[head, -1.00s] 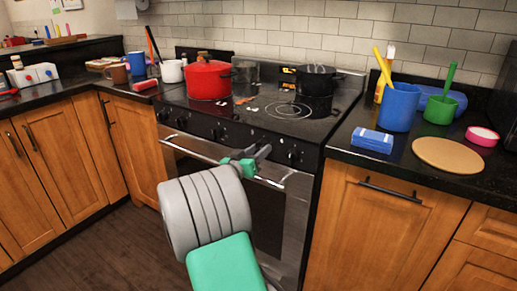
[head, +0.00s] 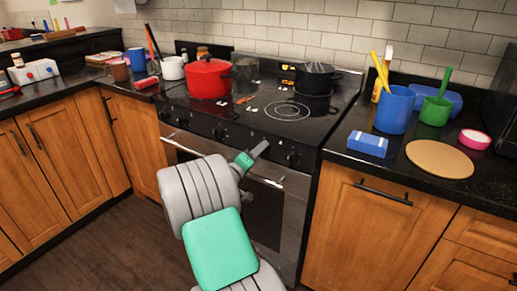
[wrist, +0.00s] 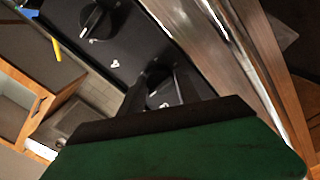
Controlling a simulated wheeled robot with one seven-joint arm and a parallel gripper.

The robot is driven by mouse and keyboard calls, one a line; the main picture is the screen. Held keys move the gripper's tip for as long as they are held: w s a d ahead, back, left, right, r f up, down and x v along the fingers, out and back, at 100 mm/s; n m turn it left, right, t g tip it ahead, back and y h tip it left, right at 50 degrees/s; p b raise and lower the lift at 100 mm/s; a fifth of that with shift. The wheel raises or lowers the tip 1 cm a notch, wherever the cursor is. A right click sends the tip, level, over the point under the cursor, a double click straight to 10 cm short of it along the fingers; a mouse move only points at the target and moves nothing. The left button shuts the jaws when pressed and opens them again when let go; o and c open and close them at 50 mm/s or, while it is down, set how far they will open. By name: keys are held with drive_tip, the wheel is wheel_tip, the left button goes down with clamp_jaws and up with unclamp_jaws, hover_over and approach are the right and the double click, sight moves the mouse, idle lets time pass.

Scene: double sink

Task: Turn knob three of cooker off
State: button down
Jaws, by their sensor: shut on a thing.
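The cooker (head: 235,118) has a black front panel with a row of dark knobs above the oven handle. My gripper (head: 262,149) is at the right part of this panel. In the wrist view, my gripper's dark fingers (wrist: 162,90) are shut on one cooker knob (wrist: 160,98), one finger on each side. In the head view my gripper hides this knob. Another knob (wrist: 96,20) shows upper left in the wrist view, apart from my fingers; the rightmost knob (head: 291,157) is just right of my gripper. I cannot tell the knobs' numbering.
A red pot (head: 208,82) and a black pot (head: 314,84) stand on the cooktop. The oven handle (head: 270,181) runs just below the knobs. The right counter holds a blue cup (head: 395,110), a green cup (head: 436,112) and a round brown board (head: 440,159).

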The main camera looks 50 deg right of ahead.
drive_tip(key=shift+n, duration=0.3)
drive_tip(key=c, duration=0.9)
unclamp_jaws()
drive_tip(key=a, duration=0.7)
drive_tip(key=shift+s+a, duration=0.35)
drive_tip(key=shift+a, duration=0.05)
